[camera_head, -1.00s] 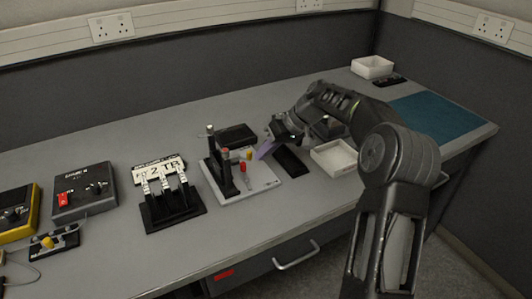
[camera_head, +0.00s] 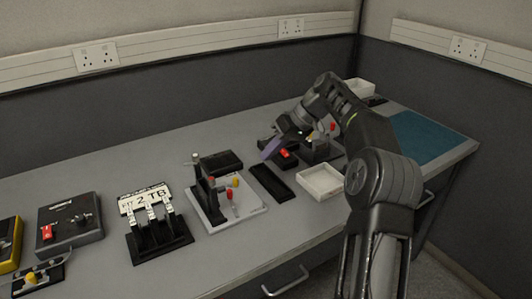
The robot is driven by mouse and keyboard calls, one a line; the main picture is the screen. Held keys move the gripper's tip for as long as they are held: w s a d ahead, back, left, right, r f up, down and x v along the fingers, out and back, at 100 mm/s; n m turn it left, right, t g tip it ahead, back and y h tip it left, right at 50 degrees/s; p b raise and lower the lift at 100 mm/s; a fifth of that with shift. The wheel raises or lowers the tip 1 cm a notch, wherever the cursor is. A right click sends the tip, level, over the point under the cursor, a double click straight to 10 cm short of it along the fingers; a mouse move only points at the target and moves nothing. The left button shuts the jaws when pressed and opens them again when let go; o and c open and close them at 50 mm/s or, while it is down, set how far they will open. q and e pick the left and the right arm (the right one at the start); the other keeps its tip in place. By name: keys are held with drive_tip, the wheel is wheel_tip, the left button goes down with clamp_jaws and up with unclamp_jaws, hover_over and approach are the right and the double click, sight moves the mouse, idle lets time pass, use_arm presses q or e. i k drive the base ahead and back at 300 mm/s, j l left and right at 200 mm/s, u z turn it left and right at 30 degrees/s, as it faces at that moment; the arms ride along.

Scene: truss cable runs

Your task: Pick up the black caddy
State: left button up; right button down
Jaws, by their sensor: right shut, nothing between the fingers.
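A black open-topped holder (camera_head: 322,152), which looks like the black caddy, stands on the bench behind my right forearm. The arm hides part of it, and a red piece shows above it. My right gripper (camera_head: 271,149) is shut and empty, its purple-tinted fingers pointing down and left. It is to the left of the holder, above a low black box with a red switch (camera_head: 286,155). I cannot tell whether it touches that box. My left gripper is out of view.
A black strip tray (camera_head: 270,184) and a white tray (camera_head: 320,184) lie in front of the gripper. A grey board with posts (camera_head: 240,208) and a tag rack (camera_head: 160,240) stand left. A teal mat (camera_head: 428,137) lies right.

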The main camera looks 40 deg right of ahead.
sight(208, 197)
drive_tip(key=k, duration=1)
